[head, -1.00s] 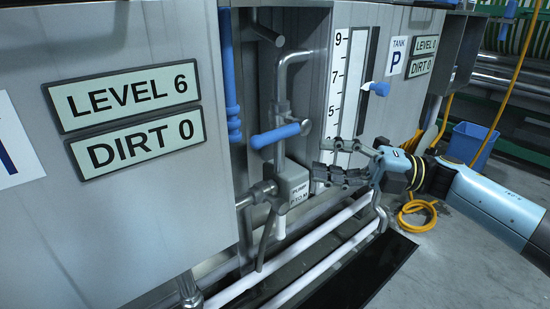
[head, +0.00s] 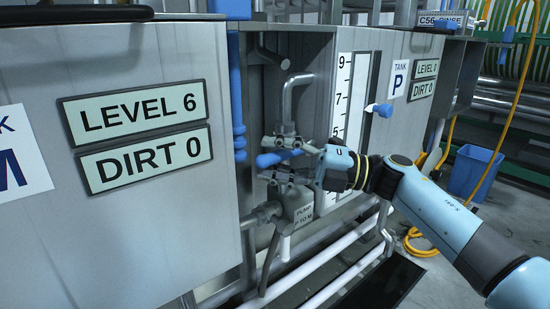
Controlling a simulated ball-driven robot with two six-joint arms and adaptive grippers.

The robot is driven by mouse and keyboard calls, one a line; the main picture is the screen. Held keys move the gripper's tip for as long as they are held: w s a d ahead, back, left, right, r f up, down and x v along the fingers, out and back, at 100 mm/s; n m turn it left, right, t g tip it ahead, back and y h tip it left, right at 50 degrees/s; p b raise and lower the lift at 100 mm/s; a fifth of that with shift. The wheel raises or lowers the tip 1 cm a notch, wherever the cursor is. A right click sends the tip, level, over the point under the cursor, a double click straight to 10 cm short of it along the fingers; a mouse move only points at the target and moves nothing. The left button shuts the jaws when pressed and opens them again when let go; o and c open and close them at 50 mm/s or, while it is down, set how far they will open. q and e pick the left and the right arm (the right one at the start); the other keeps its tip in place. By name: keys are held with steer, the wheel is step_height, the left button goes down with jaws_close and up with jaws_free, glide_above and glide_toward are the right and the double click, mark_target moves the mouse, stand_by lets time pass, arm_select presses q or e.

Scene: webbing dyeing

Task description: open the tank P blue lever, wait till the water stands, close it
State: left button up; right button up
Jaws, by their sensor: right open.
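A blue lever (head: 277,158) sits on a grey pipe in the recess between two steel tanks. My right gripper (head: 267,161) is open, with one finger above the lever and one below. The lever's blue end shows between the fingers; I cannot tell if they touch it. The gripper hides the lever's right part. The tank P sign (head: 398,78) is on the right tank's wall. Its panels read LEVEL 0 (head: 427,68) and DIRT 0 (head: 422,89). A numbered white gauge (head: 342,95) stands beside the recess, its lower part behind my gripper. My left gripper is not in view.
The left tank's panels read LEVEL 6 (head: 131,115) and DIRT 0 (head: 145,158). A grey pump box (head: 298,204) marked P TO M is just below my gripper. White pipes (head: 335,262) run low in front.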

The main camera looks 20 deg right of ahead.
jaws_close()
stand_by(0.4)
